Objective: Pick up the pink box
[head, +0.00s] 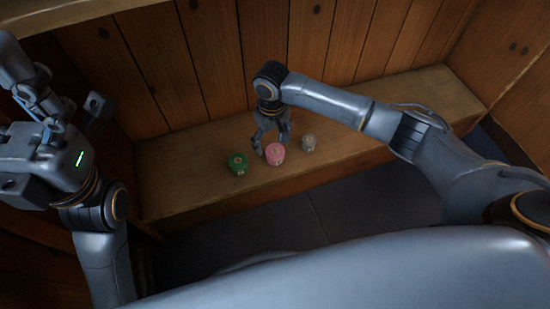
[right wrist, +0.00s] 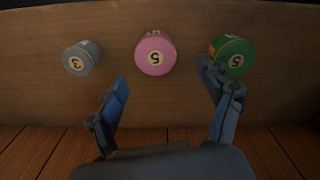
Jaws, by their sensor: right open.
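The pink box appears as a short pink round spool (head: 275,154) marked 5, upright on the wooden bench, between a green spool (head: 238,163) and a grey one (head: 309,143). My right gripper (head: 272,142) is open and empty, pointing down just behind and above the pink spool. In the right wrist view, the pink spool (right wrist: 155,54) lies beyond the fingertips, roughly between the lines of the two fingers of the right gripper (right wrist: 162,82). I see no contact with it. My left gripper (head: 62,112) is raised at the far left; its jaw opening is unclear.
In the right wrist view, the right-hand finger overlaps the green spool (right wrist: 232,50); the grey spool (right wrist: 84,58) stands clear at left. The wooden bench (head: 185,180) is bare on both sides. A plank wall (head: 215,60) rises behind it.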

